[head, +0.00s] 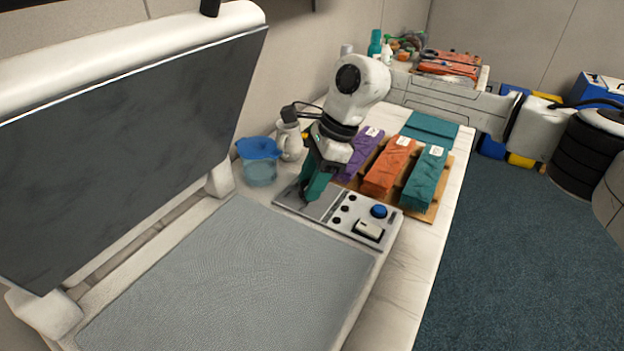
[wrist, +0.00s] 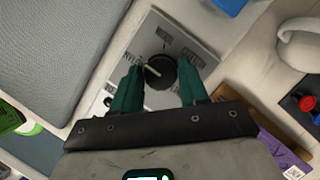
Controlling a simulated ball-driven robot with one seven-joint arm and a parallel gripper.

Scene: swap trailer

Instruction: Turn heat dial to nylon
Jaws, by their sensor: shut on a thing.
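The control panel (head: 334,214) lies on the bench beside the press bed. In the wrist view the panel (wrist: 205,52) carries a round black heat dial (wrist: 160,72) with a pale pointer mark aimed toward the left. My gripper (head: 312,196) points down over the panel's left part and hides the dial in the head view. In the wrist view its two green fingers stand on either side of the dial, shut on it.
A raised press lid (head: 130,150) stands left, over a grey bed (head: 230,280). A blue-lidded jug (head: 259,172) and white jug (head: 290,142) stand behind the panel. Purple, orange (head: 390,168) and teal (head: 425,178) folded cloths lie on a wooden board close right. A blue button (head: 379,211) sits on the panel.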

